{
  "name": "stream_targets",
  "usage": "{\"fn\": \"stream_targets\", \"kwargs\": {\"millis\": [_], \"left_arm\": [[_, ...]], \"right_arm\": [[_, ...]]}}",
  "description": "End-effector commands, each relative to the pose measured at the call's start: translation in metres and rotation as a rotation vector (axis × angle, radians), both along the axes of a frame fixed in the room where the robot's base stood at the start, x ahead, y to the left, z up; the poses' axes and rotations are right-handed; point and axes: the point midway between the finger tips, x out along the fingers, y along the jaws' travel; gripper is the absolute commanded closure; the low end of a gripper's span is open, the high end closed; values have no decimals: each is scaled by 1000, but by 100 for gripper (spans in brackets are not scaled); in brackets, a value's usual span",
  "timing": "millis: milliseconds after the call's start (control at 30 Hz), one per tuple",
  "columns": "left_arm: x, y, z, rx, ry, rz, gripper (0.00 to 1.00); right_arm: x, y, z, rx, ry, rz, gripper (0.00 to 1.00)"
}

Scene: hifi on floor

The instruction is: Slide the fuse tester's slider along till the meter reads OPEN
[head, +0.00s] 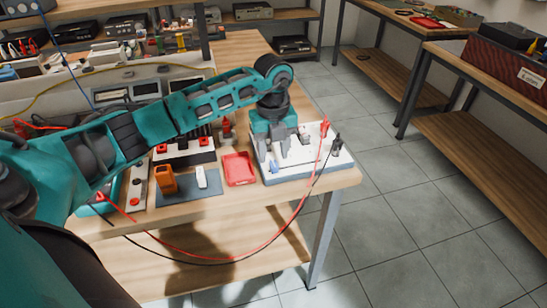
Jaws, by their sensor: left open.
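A white device (318,163) on a blue-grey base sits at the right front corner of the bench. It carries a red plug (324,128) and a black plug (337,143) with leads, and a small blue part (273,168) near its front left. I cannot tell for sure that this is the fuse tester. My left gripper (291,147) points down over it, open, its fingers close to its top. It hides much of the device's left half, and I cannot make out a slider. No meter reading is legible. My right gripper is not in view.
A red tray (239,168) lies left of the device. An orange block (166,180) and a white piece (202,177) are on a dark mat (188,188). Red and black leads hang over the bench's front edge. Tiled floor is clear on the right.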

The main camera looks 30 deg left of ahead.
Motion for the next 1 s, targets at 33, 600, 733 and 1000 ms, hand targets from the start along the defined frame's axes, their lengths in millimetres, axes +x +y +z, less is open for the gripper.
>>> {"fn": "stream_targets", "kwargs": {"millis": [33,600,733,1000], "left_arm": [[-1,0,-8,-1,3,0,55],[0,-1,-26,-1,0,-2,61],[0,-1,-26,-1,0,-2,74],[0,0,-26,-1,-1,-2,99]], "right_arm": [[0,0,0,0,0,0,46],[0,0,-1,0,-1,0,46],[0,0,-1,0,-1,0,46],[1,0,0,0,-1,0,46]]}}
